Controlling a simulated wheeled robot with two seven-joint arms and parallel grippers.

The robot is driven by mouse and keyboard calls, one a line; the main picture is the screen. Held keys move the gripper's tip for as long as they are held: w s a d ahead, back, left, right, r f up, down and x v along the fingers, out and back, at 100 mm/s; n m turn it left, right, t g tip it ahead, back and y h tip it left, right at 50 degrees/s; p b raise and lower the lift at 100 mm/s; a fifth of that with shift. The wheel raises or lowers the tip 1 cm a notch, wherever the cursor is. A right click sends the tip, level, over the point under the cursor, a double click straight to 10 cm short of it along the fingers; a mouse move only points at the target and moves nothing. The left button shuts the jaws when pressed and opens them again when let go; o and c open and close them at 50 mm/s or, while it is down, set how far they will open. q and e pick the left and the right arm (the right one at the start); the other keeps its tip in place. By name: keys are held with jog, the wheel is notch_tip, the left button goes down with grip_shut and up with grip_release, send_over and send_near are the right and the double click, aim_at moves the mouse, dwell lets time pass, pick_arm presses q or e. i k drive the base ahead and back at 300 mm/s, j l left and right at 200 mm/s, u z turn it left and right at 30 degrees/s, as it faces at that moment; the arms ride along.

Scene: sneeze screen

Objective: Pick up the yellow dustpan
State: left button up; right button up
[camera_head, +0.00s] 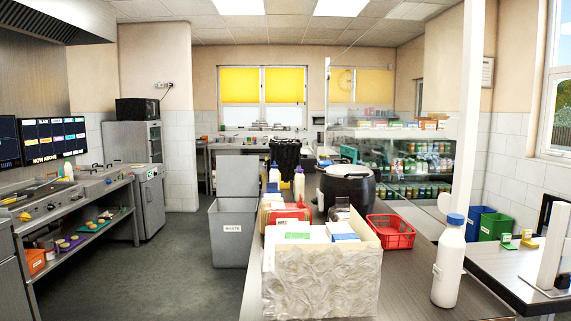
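A small yellow item (528,240) sits on the right-hand counter, beside a similar green item (506,241). It is too small to tell surely whether it is the yellow dustpan. No other thing in view is clearly a yellow dustpan. Neither my left nor my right gripper shows in the head view.
A counter (405,285) ahead holds a patterned box (320,280), a red basket (391,232), a black pot (346,188) and a white bottle (449,265). A grey waste bin (232,235) stands left of it. The floor (170,275) further left is clear.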

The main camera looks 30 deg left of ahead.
aim_at(282, 187)
jog(key=j+u, duration=0.25)
jog(key=i+j+u, duration=0.25)
jog(key=j, duration=0.15)
jog(key=j+u, duration=0.25)
jog(key=i+j+u, duration=0.5)
jog(key=j, duration=0.2)
jog(key=i+j+u, duration=0.45)
jog(key=i+z, duration=0.15)
jog(key=i, duration=0.25)
jog(key=i+j+z, duration=0.15)
jog(key=i, duration=0.25)
jog(key=i+j+z, duration=0.15)
jog(key=i, duration=0.25)
jog(key=i+z, duration=0.15)
jog(key=i, duration=0.55)
jog(key=i+z, duration=0.15)
jog(key=i, duration=0.5)
jog(key=i+j+z, duration=0.1)
jog(key=i, duration=0.6)
